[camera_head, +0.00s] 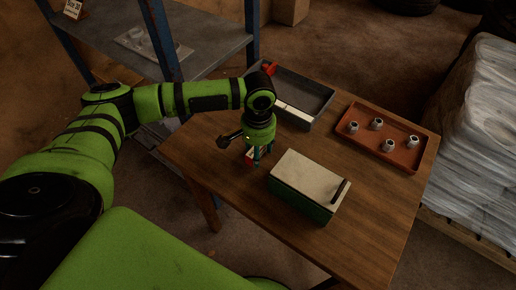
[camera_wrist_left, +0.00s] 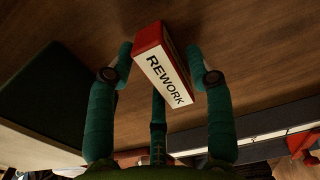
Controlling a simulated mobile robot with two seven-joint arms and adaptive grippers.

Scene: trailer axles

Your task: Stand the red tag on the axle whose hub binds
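A red block-shaped tag with a white label reading "REWORK" is between my left gripper's fingers in the wrist view (camera_wrist_left: 170,82). In the head view the tag (camera_head: 250,156) shows partly behind the gripper, low over the table's left side. My left gripper (camera_head: 259,158) points down there; its fingertips (camera_wrist_left: 160,68) lie close on both sides of the tag. Whether they press on it is unclear, as is whether the tag touches the table. No part marked as an axle can be made out with certainty. My right gripper is out of view.
A green box with a cream top (camera_head: 310,174) stands right of the gripper. A grey tray (camera_head: 318,90) holds white strips and a red item (camera_head: 270,68). An orange-brown tray (camera_head: 385,155) holds several grey cylindrical parts. A shelf (camera_head: 205,50) stands behind left; wrapped goods stand right.

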